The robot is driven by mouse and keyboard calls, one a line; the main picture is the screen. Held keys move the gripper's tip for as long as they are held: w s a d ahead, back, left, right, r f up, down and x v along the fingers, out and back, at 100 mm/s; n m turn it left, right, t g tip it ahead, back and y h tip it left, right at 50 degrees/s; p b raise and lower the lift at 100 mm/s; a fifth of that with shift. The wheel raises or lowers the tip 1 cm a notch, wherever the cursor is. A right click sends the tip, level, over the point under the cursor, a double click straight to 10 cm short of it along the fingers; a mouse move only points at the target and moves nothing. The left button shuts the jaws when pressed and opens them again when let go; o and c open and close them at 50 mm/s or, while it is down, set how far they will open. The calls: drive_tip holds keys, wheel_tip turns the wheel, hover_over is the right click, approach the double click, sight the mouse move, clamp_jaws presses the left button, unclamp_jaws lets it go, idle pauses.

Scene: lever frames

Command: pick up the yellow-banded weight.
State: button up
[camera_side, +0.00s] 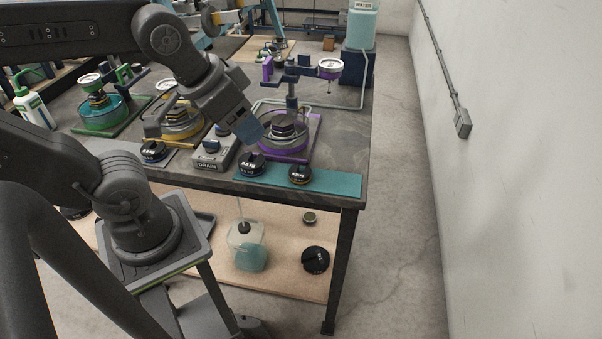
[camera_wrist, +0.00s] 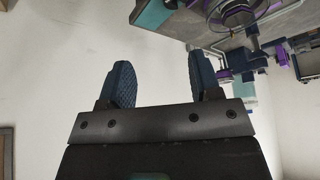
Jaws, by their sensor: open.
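A black weight with a thin yellow-orange band (camera_side: 300,175) stands on the right part of the teal mat (camera_side: 338,182) at the table's front edge. A second black weight (camera_side: 251,164), its band looking bluish, stands left of it on the mat. My gripper (camera_side: 249,131) hangs in the side view above and behind this second weight, up and left of the banded one. In the wrist view my gripper (camera_wrist: 163,80) shows its two blue fingers apart with nothing between them.
A purple lever stand (camera_side: 290,110) rises close behind the mat. A grey drain box (camera_side: 211,154) and another dark weight (camera_side: 153,151) stand to the left. A lower shelf holds a clear jug (camera_side: 247,248) and a black disc (camera_side: 316,260). The floor at right is clear.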

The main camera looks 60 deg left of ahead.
drive_tip(key=m+g, duration=0.6)
drive_tip(key=m, duration=0.8)
hover_over(301, 169)
drive_tip(key=s+d, duration=0.1)
drive_tip(key=d, duration=0.1)
wheel_tip(301, 169, down, 6)
drive_tip(key=shift+m, duration=0.3)
drive_tip(key=f, duration=1.3)
drive_tip(key=shift+s+d, duration=0.15)
drive_tip(key=shift+s, duration=0.1)
drive_tip(key=shift+c, duration=0.2)
drive_tip(key=c, duration=0.6)
